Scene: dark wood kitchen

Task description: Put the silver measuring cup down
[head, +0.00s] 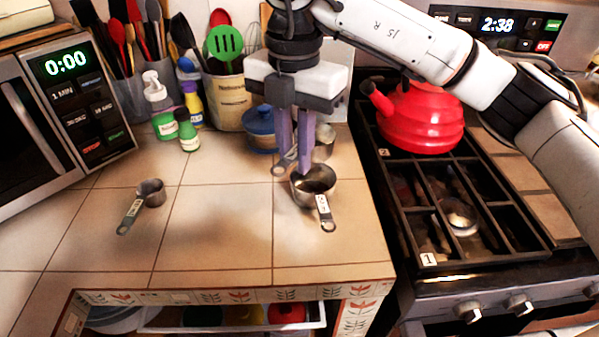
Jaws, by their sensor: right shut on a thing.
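My right gripper (294,172) points down over the counter, its purple fingers shut on the handle of a silver measuring cup (324,142). This cup's bowl is just right of the fingers and its handle runs down to the left between them. I cannot tell whether the cup touches the counter. A second silver measuring cup (314,185) is on the counter just in front of the fingers, its handle toward me. A third, smaller one (152,191) stands on the left of the counter. My left gripper is out of view.
A utensil crock (231,100), a blue-lidded pot (261,124) and bottles (160,108) stand at the back. A microwave (85,95) is at left. The stove at right holds a red kettle (422,118) and a shiny round dish (459,216). The front middle counter is clear.

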